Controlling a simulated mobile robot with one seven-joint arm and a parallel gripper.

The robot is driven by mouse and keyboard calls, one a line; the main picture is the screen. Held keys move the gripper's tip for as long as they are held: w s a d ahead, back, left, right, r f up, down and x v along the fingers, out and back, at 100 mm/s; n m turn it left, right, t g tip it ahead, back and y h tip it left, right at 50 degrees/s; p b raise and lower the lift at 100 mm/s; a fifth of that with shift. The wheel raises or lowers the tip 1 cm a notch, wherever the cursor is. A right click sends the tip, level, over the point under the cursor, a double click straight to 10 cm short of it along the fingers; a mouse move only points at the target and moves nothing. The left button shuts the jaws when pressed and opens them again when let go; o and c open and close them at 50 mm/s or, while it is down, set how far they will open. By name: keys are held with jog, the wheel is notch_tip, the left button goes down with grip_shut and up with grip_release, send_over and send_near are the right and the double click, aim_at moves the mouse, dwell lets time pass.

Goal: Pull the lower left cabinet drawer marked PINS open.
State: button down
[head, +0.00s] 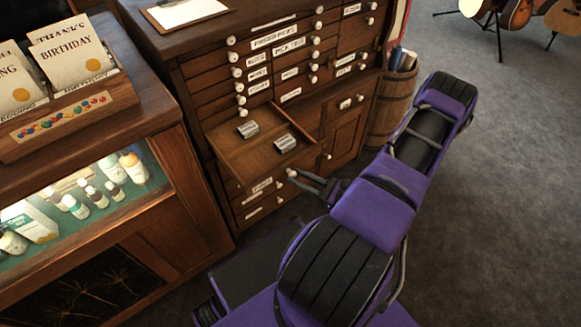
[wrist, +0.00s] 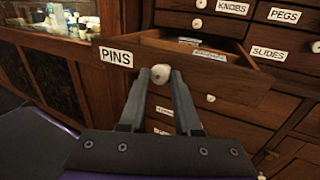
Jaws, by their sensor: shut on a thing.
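The PINS drawer (head: 245,160) is pulled well out of the wooden cabinet in the head view, its inside exposed. Two small labelled packets (head: 248,130) (head: 285,142) lie in it. In the wrist view its front shows the white PINS label (wrist: 116,57) to the left of a round white knob (wrist: 160,74). My gripper (wrist: 168,80) is shut on that knob, with one dark finger on each side. In the head view my gripper (head: 303,179) reaches the drawer front from the right, at the knob (head: 291,173).
A glass display case (head: 185,170) with bottles stands close on the left. Shut drawers with white knobs and labels, such as KNOBS (wrist: 233,7) and PEGS (wrist: 285,16), are around the open one. A barrel (head: 391,105) stands right of the cabinet. Carpet (head: 500,180) is clear at right.

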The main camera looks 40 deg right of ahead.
jog(key=shift+s+a, duration=0.1)
jog(key=shift+s, duration=0.5)
jog(key=c, duration=0.6)
grip_release()
jog(key=shift+c, duration=0.2)
jog(key=v, duration=1.7)
jog(key=shift+s+b, duration=0.15)
jog(key=shift+b, duration=0.2)
